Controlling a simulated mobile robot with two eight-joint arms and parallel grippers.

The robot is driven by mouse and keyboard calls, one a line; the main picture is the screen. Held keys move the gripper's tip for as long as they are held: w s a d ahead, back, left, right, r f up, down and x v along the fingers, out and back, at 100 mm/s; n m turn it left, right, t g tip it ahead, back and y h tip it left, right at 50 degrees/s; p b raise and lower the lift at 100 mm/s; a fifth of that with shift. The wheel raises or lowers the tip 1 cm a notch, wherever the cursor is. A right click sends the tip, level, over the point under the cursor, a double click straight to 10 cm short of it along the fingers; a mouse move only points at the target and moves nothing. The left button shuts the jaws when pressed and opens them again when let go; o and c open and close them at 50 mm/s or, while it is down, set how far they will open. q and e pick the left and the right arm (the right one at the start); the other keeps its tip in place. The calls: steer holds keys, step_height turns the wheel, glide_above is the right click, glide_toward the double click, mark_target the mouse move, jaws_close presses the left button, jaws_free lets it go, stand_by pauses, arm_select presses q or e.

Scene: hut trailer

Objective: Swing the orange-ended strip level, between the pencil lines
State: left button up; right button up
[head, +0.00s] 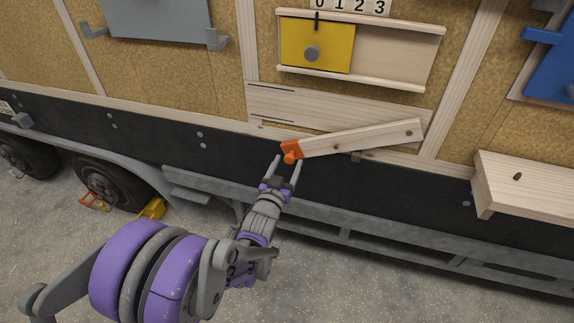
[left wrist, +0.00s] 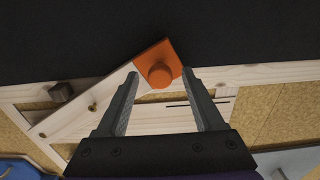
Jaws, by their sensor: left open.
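The wooden strip (head: 360,138) is fixed to the trailer wall and tilts, its right end high and its orange end (head: 291,152) low at the left. A round orange knob stands out from that end. Two dark pencil lines show on the pale board (head: 330,110) above and left of the strip. My left gripper (head: 287,165) is open, just below the orange end. In the left wrist view the orange end (left wrist: 158,64) with its knob lies between and beyond the open fingertips; I see no clear contact. My right gripper is not in view.
Above is a yellow sliding panel (head: 300,45) with a grey knob in wooden rails, under number tiles. A wooden box-like shelf (head: 525,185) juts out at the right. A dark trailer beam (head: 150,130) runs below the wall. Wheels are at the left.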

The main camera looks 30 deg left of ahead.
arm_select(q)
jaws_close()
stand_by(0.3)
stand_by(1.1)
